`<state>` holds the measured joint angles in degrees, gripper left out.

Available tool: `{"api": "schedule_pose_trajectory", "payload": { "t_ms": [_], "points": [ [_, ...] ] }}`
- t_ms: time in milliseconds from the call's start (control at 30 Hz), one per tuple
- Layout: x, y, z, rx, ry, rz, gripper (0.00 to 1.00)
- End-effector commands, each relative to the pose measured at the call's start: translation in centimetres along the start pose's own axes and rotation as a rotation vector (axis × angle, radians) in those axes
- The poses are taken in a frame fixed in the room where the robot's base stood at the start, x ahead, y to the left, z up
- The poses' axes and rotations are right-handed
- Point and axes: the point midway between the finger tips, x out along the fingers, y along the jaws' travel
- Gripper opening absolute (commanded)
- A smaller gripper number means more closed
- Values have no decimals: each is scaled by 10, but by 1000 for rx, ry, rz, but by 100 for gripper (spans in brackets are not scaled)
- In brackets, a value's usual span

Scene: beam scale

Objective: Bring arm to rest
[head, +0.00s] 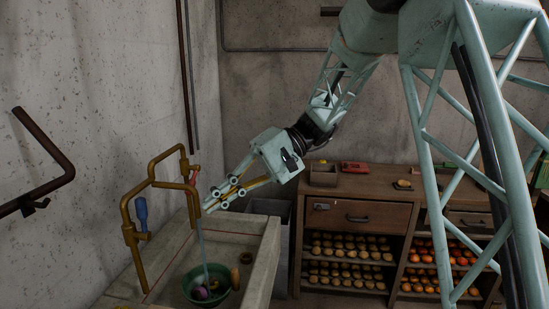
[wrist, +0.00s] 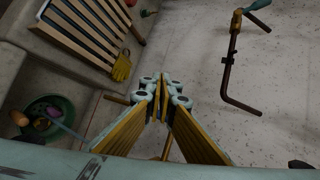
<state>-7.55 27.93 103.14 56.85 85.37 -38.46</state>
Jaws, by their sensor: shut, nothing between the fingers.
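My gripper (head: 209,207) is at the end of my pale teal arm, which reaches down and left over the sink area in the head view. In the wrist view my gripper (wrist: 163,92) has its fingertips together with nothing between them. The fingertips appear close to the brass tap pipes (head: 152,183) in the head view; I cannot tell whether they touch. One tap has a blue handle (head: 142,214) and another a red one (head: 195,174). A thin stream falls into a green bowl (head: 188,291) holding a purple item.
A wooden cabinet (head: 340,190) with produce on its shelves stands behind to the right. A rusty pipe (head: 50,150) juts from the left wall. The wrist view shows a slatted rack (wrist: 85,30), a yellow glove (wrist: 121,67) and a wall pipe (wrist: 228,75).

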Motion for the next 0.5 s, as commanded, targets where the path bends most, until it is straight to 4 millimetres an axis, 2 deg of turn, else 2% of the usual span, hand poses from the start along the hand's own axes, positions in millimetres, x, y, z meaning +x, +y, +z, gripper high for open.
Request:
{"api": "schedule_pose_trajectory", "payload": {
  "t_ms": [500],
  "points": [
    [-28, -1, 81, 47, 38, 195, 0]
  ]
}}
